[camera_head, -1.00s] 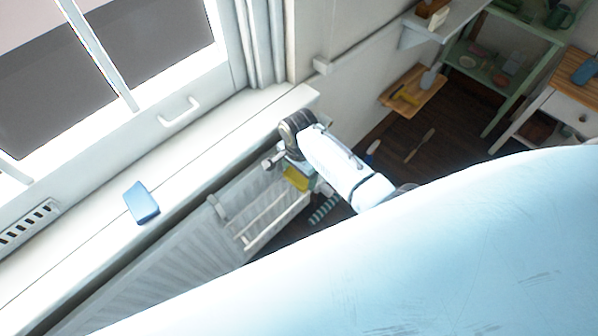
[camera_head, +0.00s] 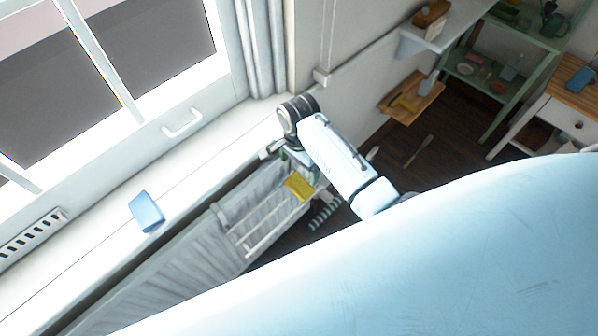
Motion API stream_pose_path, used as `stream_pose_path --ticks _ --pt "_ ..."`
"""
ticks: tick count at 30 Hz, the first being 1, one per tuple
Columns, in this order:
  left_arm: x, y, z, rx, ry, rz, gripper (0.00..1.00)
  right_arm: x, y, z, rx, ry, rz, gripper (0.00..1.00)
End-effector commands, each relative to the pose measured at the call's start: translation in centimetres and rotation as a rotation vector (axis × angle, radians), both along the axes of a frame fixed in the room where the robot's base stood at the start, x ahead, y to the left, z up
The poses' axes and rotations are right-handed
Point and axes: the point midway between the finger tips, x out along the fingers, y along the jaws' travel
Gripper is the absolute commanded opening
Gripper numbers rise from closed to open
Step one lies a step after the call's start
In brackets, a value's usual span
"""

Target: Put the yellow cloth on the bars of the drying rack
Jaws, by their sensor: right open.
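The yellow cloth (camera_head: 299,187) lies over the far-right end of the bars of the white drying rack (camera_head: 262,236), which hangs at the radiator below the window sill. My right gripper (camera_head: 296,166) is open, just above and behind the cloth, with a small gap showing between them. My arm and wrist hide part of the gripper and the rack's far end. My left gripper is not in view.
A blue box-like item (camera_head: 146,211) lies on the white window sill (camera_head: 190,180). The ribbed radiator (camera_head: 165,270) runs below it. A wooden wall shelf (camera_head: 411,98) and a green shelf unit (camera_head: 500,75) stand at upper right. Dark floor lies between.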

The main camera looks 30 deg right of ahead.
Motion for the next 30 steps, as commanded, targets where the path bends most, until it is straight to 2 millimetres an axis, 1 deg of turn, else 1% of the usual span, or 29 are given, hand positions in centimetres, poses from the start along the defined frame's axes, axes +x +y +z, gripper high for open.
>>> stream_pose_path --ticks 1,3,6,12,19,22,26,29,30 --pt "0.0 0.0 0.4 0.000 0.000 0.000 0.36 0.0 0.0 1.2 0.001 -0.002 0.000 0.86" --pt "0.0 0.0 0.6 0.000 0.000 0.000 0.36 0.0 0.0 2.3 0.001 -0.002 0.000 0.86" --pt "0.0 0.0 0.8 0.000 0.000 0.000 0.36 0.0 0.0 3.3 0.000 -0.001 0.000 0.86" --pt "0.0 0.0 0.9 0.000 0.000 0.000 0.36 0.0 0.0 4.1 0.000 0.001 0.000 0.86" --pt "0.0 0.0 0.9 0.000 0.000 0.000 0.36 0.0 0.0 4.0 0.000 0.001 0.000 0.86" --pt "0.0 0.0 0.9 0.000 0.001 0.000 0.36 -0.4 0.0 3.8 0.000 -0.003 0.021 0.86" --pt "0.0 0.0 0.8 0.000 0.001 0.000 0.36 -2.2 -0.2 2.7 0.000 -0.021 0.124 0.86" --pt "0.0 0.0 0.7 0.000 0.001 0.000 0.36 -4.1 -0.4 1.4 -0.003 -0.045 0.252 0.86" --pt "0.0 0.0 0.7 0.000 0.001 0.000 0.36 -5.1 -0.5 0.6 -0.006 -0.054 0.312 0.86"
